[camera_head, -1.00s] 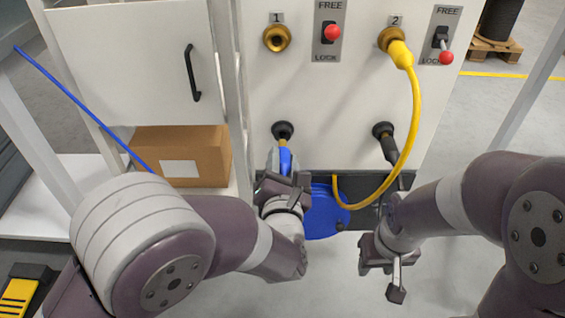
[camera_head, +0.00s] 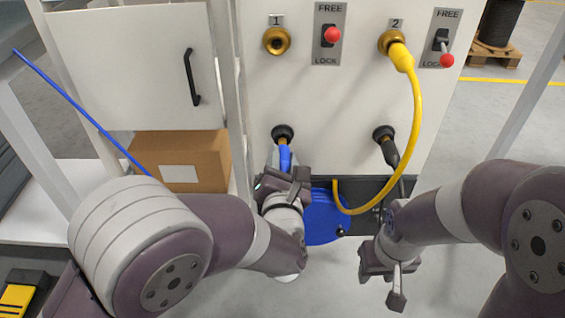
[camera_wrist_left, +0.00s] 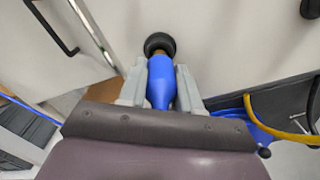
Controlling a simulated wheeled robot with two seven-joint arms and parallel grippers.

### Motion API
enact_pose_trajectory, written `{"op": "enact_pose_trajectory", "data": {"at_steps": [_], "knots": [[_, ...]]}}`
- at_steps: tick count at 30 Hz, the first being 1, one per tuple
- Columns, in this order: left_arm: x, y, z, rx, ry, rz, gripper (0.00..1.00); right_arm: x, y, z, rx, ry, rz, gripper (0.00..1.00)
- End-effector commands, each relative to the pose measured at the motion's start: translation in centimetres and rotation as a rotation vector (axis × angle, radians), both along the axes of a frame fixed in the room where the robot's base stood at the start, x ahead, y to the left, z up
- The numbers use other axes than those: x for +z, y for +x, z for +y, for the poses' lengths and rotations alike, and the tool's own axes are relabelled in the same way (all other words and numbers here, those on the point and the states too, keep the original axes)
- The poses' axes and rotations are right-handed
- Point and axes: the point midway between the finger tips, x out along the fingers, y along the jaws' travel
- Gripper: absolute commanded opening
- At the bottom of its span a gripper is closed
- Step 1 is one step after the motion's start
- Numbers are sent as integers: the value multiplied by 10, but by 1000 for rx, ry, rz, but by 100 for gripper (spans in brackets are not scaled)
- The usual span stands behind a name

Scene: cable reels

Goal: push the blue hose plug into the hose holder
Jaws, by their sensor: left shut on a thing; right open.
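The blue hose plug (camera_head: 285,157) is between the fingers of my left gripper (camera_head: 283,163), below socket 1 on the white panel. In the left wrist view the plug (camera_wrist_left: 161,84) is blue with a brass tip, and both grey fingers of the gripper (camera_wrist_left: 161,85) close on its sides. Its tip meets the black round hose holder (camera_head: 283,133), also seen in the left wrist view (camera_wrist_left: 159,42). How deep the tip sits is hard to tell. My right gripper (camera_head: 392,268) is open and empty, low in front of the panel.
A yellow hose (camera_head: 416,125) hangs from brass socket 2 (camera_head: 393,40) and loops down. Brass socket 1 (camera_head: 277,41) is empty. A black plug (camera_head: 388,150) sits in the right holder. A blue reel (camera_head: 325,215) lies behind my left wrist. A cardboard box (camera_head: 180,160) stands left.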

Motion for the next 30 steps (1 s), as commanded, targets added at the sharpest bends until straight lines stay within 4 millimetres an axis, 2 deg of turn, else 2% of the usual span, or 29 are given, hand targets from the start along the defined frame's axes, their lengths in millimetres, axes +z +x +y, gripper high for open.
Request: {"op": "enact_pose_trajectory", "data": {"at_steps": [29,30], "knots": [[0,16,0,-1,0,-1,0,-8,0,0,0,0,0,43],[0,16,0,-1,0,-1,43,-8,0,0,0,0,0,43]]}}
